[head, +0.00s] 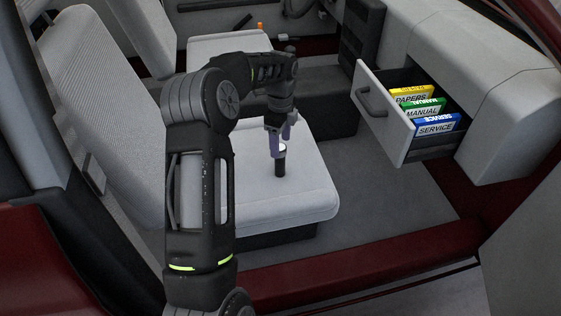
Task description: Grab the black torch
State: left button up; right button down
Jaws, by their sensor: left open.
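A small black torch (281,164) stands upright on the light grey seat cushion (310,200) in the head view. A pale ring shows near its upper end. My left gripper (280,143) points down right over the torch, with its fingers open at the torch's upper end. I cannot tell whether the fingers touch it. Part of the torch's top is hidden by the fingers. My right gripper is not in view.
The glove-box drawer (383,117) is open at the right and holds yellow, green and blue booklets (436,125). The seat backrest (100,110) rises at the left. The red door sill (360,262) runs along the front. Grey floor (385,205) lies clear between seat and drawer.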

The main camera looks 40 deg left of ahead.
aim_at(280, 159)
pick_arm(q)
jog(key=shift+f, duration=1.35)
jog(key=shift+a+f+b, duration=0.15)
jog(key=shift+f+b, duration=0.5)
jog(key=shift+f, duration=1.95)
grip_shut()
